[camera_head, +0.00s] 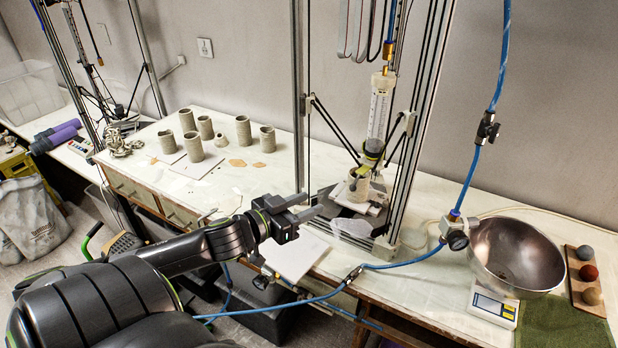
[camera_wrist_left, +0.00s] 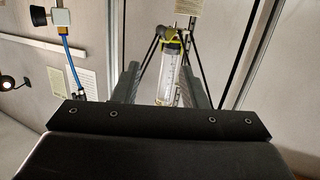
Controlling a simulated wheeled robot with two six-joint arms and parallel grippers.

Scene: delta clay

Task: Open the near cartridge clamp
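The near printer's clear cartridge (camera_head: 380,112) hangs upright inside its frame. A dark and yellow collar (camera_head: 373,149) sits around its lower end, above a clay piece (camera_head: 358,187). I cannot make out a separate clamp lever or whether the clamp is open. In the left wrist view the cartridge (camera_wrist_left: 172,75) and yellow collar (camera_wrist_left: 173,42) show between and beyond the fingers. My left gripper (camera_head: 307,205) is open and empty, left of the printer and apart from the cartridge. It also shows in the left wrist view (camera_wrist_left: 160,72). My right gripper is out of view.
The printer's upright posts (camera_head: 298,100) and slanted rods stand around the cartridge. A blue hose (camera_head: 480,150) with valves hangs at right, beside a metal bowl (camera_head: 517,255) on a scale (camera_head: 493,305). Several clay cylinders (camera_head: 243,131) stand on the bench at left.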

